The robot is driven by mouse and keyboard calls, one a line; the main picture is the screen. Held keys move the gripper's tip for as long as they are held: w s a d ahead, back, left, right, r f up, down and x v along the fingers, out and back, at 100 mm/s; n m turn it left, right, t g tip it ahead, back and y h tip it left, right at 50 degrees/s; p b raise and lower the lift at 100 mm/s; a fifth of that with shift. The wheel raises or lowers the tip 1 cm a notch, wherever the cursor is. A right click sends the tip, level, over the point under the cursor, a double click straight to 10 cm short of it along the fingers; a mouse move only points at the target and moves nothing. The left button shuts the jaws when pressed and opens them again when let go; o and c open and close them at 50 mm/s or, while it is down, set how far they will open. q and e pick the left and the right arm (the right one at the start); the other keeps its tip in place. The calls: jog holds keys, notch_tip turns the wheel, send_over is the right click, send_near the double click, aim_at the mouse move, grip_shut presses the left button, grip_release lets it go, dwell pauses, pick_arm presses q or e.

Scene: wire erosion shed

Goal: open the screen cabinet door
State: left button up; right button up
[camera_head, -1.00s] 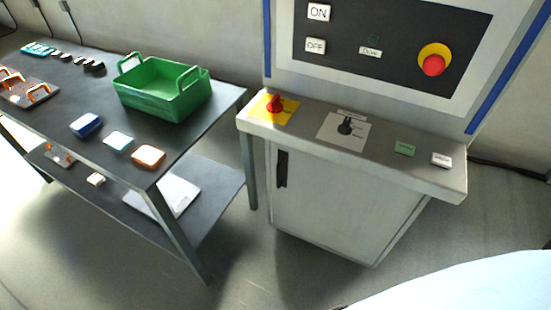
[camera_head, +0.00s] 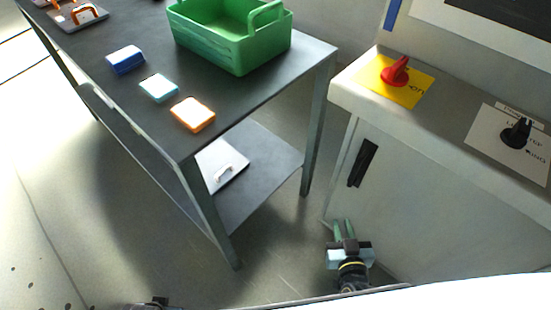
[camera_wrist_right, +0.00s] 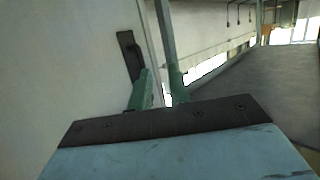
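The screen cabinet (camera_head: 440,215) stands at the right in the head view. Its pale front door looks closed, with a black vertical handle (camera_head: 362,163) near the left edge. My right gripper (camera_head: 344,224) is below the handle in the picture, its green fingers pointing toward the cabinet. In the right wrist view the fingers (camera_wrist_right: 160,75) are apart with nothing between them. The handle (camera_wrist_right: 130,55) shows there just beyond and left of the fingers, not visibly touched. Only a dark bit, seemingly of my left arm, shows at the bottom edge; its fingers cannot be made out.
A dark workbench (camera_head: 140,100) with a lower shelf stands left of the cabinet, with a narrow floor gap between. It bears a green crate (camera_head: 235,48) and small blocks. The cabinet's ledge has a red switch (camera_head: 396,70) and a black knob (camera_head: 516,133).

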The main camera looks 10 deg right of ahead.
aim_at(356, 171)
jog(key=w+d+r+m+t+h+b, duration=0.2)
jog(key=d+r+t+h+b, duration=0.1)
jog(key=d+r, duration=0.15)
jog(key=x, duration=0.4)
jog(key=b+x, duration=0.1)
jog(key=x, duration=0.2)
jog(key=b+x, duration=0.1)
jog(key=x, duration=0.3)
jog(key=shift+w+a+r, duration=0.2)
jog(key=shift+w+a, duration=0.15)
jog(key=shift+w, duration=0.05)
jog(key=shift+b+x, duration=0.35)
jog(key=shift+x, duration=0.45)
pick_arm(q)
jog(key=w+d+r, duration=0.3)
jog(key=r, duration=0.7)
jog(key=shift+w+d+t, duration=0.2)
jog(key=shift+d+t, duration=0.1)
jog(key=shift+t, duration=0.1)
pick_arm(e)
jog(key=shift+s, duration=0.1)
grip_shut()
